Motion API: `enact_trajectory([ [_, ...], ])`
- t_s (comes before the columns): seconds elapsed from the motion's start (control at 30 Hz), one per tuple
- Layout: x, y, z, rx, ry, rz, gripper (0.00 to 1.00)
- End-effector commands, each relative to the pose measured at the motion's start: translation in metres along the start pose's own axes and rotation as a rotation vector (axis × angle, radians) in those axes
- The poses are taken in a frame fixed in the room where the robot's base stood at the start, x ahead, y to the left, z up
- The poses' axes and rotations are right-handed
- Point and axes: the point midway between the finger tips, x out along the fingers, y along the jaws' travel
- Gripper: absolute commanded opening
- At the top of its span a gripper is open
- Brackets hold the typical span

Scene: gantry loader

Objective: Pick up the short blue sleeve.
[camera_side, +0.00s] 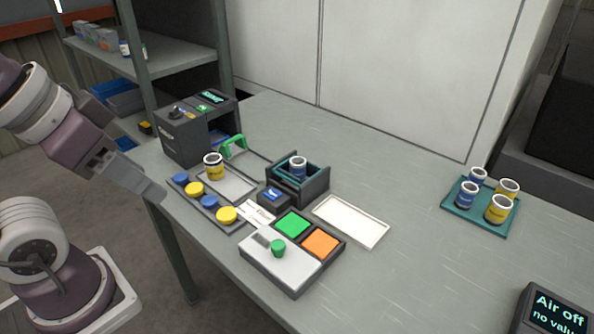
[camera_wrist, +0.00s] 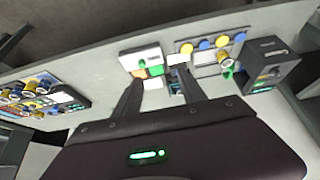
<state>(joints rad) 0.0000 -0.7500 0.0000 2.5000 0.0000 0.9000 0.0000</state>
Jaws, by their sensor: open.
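Three blue sleeves with white rims show in the side view. One (camera_side: 297,168) stands upright inside a dark open-topped holder (camera_side: 315,190). Two more, a rear one (camera_side: 478,176) and a front one (camera_side: 466,197), stand on a teal tray (camera_side: 462,208) at the right, beside two yellow sleeves (camera_side: 499,209). I cannot tell for sure which blue one is the short one. My gripper (camera_side: 154,192) is open and empty, off the bench's left edge in the side view, apart from every sleeve. Its two spread fingers also show in the wrist view (camera_wrist: 157,74).
A yellow sleeve (camera_side: 213,172) stands on a small plate near a dark machine (camera_side: 185,138). Blue and yellow discs (camera_side: 209,203), a control box (camera_side: 277,262) and an empty white tray (camera_side: 350,222) sit nearby. A display (camera_side: 552,315) reads "Air off". The bench between white and teal trays is clear.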

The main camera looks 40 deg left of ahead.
Motion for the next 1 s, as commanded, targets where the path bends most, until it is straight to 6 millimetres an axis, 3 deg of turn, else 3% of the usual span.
enact_trajectory([
  [0.2,0.000,0.000,-0.001,0.000,0.000,0.000,0.49],
  [0.27,0.001,-0.001,-0.009,-0.003,-0.005,-0.001,0.49],
  [0.37,0.013,-0.003,-0.049,-0.013,-0.022,-0.007,0.49],
  [0.4,0.023,-0.005,-0.072,-0.019,-0.031,-0.010,0.49],
  [0.47,0.046,-0.009,-0.111,-0.029,-0.043,-0.015,0.49],
  [0.57,0.101,-0.019,-0.169,-0.047,-0.061,-0.023,0.49],
  [0.6,0.128,-0.023,-0.189,-0.054,-0.068,-0.027,0.49],
  [0.7,0.199,-0.035,-0.223,-0.071,-0.083,-0.034,0.49],
  [0.83,0.271,-0.047,-0.240,-0.085,-0.094,-0.041,0.49],
  [0.9,0.292,-0.051,-0.242,-0.090,-0.097,-0.043,0.49],
  [1.0,0.309,-0.053,-0.242,-0.092,-0.099,-0.044,0.49],
])
